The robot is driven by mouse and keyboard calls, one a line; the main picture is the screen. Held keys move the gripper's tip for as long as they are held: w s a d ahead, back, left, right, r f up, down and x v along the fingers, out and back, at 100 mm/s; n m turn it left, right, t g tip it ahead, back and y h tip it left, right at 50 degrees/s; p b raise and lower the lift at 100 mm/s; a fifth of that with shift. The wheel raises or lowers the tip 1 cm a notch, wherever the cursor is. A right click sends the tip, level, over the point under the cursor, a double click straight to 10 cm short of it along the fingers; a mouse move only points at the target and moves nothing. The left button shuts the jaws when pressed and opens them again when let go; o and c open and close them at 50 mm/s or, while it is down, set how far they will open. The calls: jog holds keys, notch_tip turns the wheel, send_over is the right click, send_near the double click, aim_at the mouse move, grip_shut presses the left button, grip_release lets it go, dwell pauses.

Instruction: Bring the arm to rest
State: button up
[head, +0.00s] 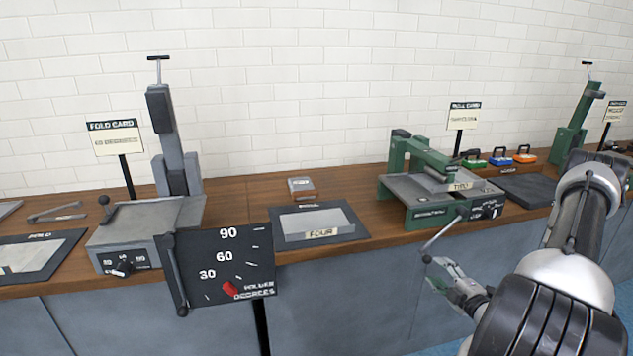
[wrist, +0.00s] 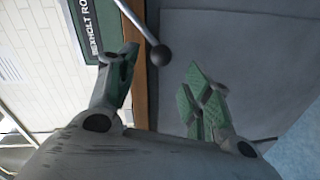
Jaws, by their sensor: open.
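My gripper (head: 440,276) is in front of the bench, at the lower right of the head view, just below the bench's front edge. In the wrist view its two green-padded fingers (wrist: 160,85) stand well apart, with nothing held between them. A crank handle with a dark ball knob (wrist: 160,55) shows beyond and between the fingers. In the head view this handle (head: 440,236) belongs to the green roller machine (head: 432,216), and its lower end is close to my gripper. I cannot tell whether they touch. My arm comes in from the right.
The wooden bench (head: 240,200) runs along a white brick wall. A grey folding machine (head: 150,222) and a black degree dial (head: 225,262) stand left. A dark mat marked FOUR (head: 290,232) lies in the middle. A second green machine (head: 572,135) stands far right.

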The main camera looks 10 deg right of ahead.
jog(key=s+a+r+n+g+y, duration=0.2)
jog(key=s+a+n+g+y, duration=0.2)
jog(key=s+a+n+y, duration=0.7)
jog(key=s+a+r+n+g, duration=0.2)
jog(key=s+r+n+g, duration=0.3)
jog(key=n, duration=0.6)
jog(key=s+a+r+n+g, duration=0.1)
jog(key=s+r+n+g, duration=0.35)
jog(key=n, duration=0.65)
jog(key=s+d+r+n+g+h, duration=0.3)
jog(key=d+r+n+g+h, duration=0.3)
jog(key=r+n+h, duration=0.8)
jog(key=w+a+r+n+t+y, duration=0.1)
jog(key=a+r+n+t, duration=0.2)
jog(key=r+n+t, duration=0.4)
notch_tip(320, 180, up, 5)
jog(key=shift+w+f+n, duration=0.15)
jog(key=shift+w+n, duration=0.15)
jog(key=shift+n, duration=0.7)
